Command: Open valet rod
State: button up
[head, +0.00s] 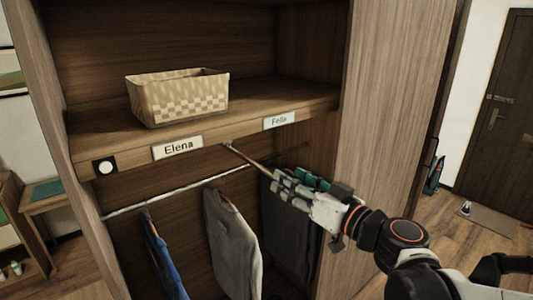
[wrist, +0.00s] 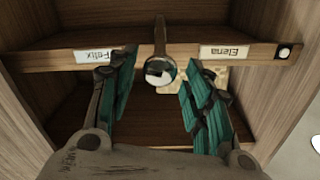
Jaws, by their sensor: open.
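The valet rod (head: 250,158) is a thin brownish rod sticking out from the shelf's front edge between the Elena label (head: 178,147) and the Felix label (head: 279,121). Its outer end is hidden by my gripper in the head view. In the wrist view, the rod's shiny round end (wrist: 160,71) sits between the fingers. My gripper (head: 285,183) is open, with teal finger pads on both sides of the rod end (wrist: 156,92). A gap shows on each side of the round end, so neither finger appears to touch it.
A woven basket (head: 180,97) stands on the shelf. Below, a hanging rail (head: 170,192) carries a blue garment (head: 162,260), a grey garment (head: 233,240) and a dark one (head: 288,235). A wooden side panel (head: 385,100) stands right of the opening.

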jog(key=shift+r, duration=4.3)
